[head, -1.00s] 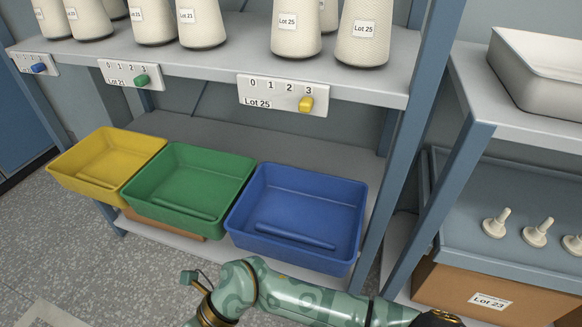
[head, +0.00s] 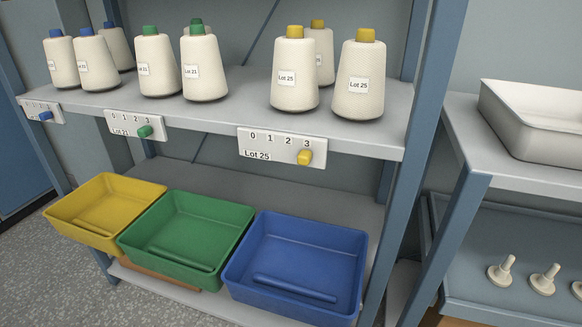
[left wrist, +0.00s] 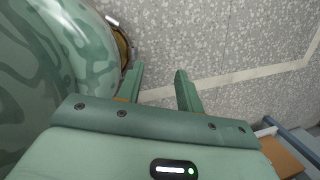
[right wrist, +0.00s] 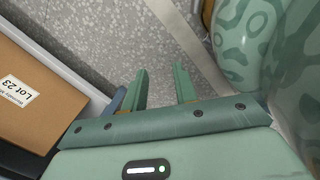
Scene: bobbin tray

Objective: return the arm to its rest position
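My left gripper (left wrist: 159,82) shows in the left wrist view with its two fingers apart and nothing between them. Grey speckled floor lies beyond its fingertips. My right gripper (right wrist: 161,80) shows in the right wrist view, also with fingers apart and empty, above the floor. A brown box labelled Lot 23 (right wrist: 22,100) is left of it, clear of the fingers. Neither gripper nor arm shows in the head view.
The rack's upper shelf (head: 225,112) holds several cone bobbins with blue, green and yellow tops. Yellow (head: 62,211), green (head: 135,240) and blue (head: 240,262) bins stand below. A white tray (head: 535,138) and pale pegs (head: 501,271) are on the right rack.

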